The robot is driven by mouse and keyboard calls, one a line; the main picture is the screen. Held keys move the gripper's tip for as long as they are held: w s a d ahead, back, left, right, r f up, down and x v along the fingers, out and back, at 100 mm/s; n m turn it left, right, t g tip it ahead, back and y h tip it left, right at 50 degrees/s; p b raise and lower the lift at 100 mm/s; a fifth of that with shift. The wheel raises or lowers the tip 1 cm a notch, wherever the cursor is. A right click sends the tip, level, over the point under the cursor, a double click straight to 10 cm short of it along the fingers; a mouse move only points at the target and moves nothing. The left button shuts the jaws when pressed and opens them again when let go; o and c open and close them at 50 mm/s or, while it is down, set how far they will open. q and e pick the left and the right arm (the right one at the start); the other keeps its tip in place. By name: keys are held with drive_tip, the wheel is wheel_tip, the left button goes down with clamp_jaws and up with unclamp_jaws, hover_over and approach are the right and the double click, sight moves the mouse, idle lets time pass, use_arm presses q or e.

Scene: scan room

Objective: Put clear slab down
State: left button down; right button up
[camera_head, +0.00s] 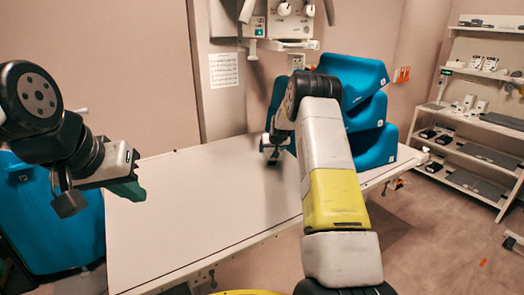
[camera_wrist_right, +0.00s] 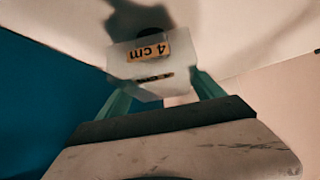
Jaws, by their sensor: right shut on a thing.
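The clear slab (camera_wrist_right: 150,62) is a translucent block with an orange "4 cm" label in the right wrist view. My right gripper (camera_wrist_right: 162,84) is shut on it, with green fingers at its two sides. In the head view my right gripper (camera_head: 272,156) is over the far part of the white table (camera_head: 190,215), close to the blue cushions. The slab cannot be made out there, and I cannot tell whether it touches the table. My left gripper (camera_head: 100,198) is open and empty over the table's left end.
Stacked blue wedge cushions (camera_head: 372,145) stand at the table's far right end. A blue padded thing (camera_head: 50,215) is at the left. White shelves (camera_head: 470,150) with small items stand at the right. The table's middle and near part are bare.

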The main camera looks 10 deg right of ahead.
drive_tip(key=shift+f, duration=0.4)
drive_tip(key=shift+f, duration=0.15)
drive_tip(key=o, duration=2)
drive_tip(key=shift+f, duration=0.1)
